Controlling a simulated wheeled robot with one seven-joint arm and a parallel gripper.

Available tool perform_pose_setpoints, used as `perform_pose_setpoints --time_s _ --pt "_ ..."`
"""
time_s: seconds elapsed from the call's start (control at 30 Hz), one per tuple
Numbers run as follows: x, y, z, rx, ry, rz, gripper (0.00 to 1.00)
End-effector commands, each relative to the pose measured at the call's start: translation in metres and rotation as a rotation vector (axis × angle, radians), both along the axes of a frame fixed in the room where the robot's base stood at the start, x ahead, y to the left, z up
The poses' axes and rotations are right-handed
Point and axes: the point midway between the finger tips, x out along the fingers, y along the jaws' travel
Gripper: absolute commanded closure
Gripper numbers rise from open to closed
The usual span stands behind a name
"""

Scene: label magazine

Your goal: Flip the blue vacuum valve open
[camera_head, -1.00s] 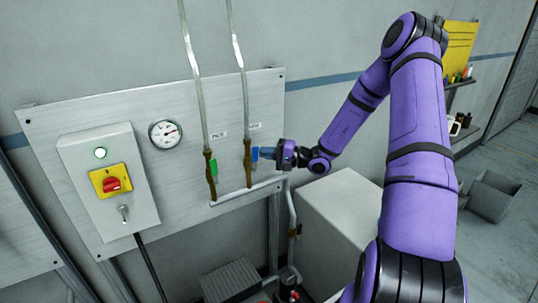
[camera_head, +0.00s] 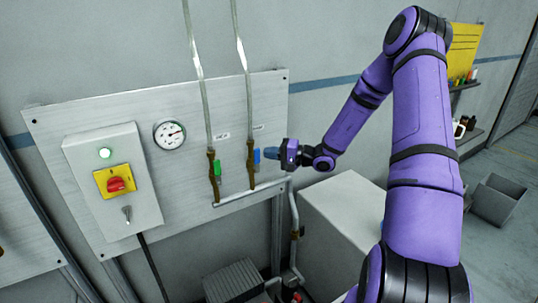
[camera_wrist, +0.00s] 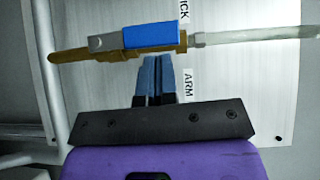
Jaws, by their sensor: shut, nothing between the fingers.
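The blue valve handle (camera_head: 257,155) sits on the right brass valve (camera_head: 251,165) on the wall panel. In the wrist view the blue handle (camera_wrist: 152,36) lies along the line of its brass body (camera_wrist: 80,50) and the clear hose. My gripper (camera_head: 267,154) is just right of the handle in the head view. In the wrist view my gripper (camera_wrist: 153,62) has its blue fingertips together and empty, just below the handle's long side. A contact or small gap there is hard to tell.
A green-handled valve (camera_head: 216,168) stands close on the left. A pressure gauge (camera_head: 169,135) and a control box (camera_head: 113,180) with a red knob are further left. Clear hoses (camera_head: 242,70) rise from the valves. A white cabinet (camera_head: 340,215) stands below my arm.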

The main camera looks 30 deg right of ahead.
Motion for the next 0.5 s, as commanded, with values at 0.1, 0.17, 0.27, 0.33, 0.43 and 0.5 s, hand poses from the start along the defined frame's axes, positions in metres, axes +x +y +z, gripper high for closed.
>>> perform_pose_setpoints --time_s 0.1,0.17,0.27,0.33,0.43,0.5 --pt "0.006 -0.017 0.0 -0.002 -0.002 0.001 1.0" --pt "0.009 -0.027 0.0 -0.002 -0.002 0.004 1.0" --pt "-0.007 -0.043 0.0 -0.001 0.0 0.003 1.0" --pt "-0.017 -0.054 0.0 -0.001 0.002 0.003 1.0" --pt "-0.031 -0.068 0.0 0.0 0.002 0.003 1.0" --pt "-0.04 -0.076 0.0 -0.001 0.001 0.003 1.0"
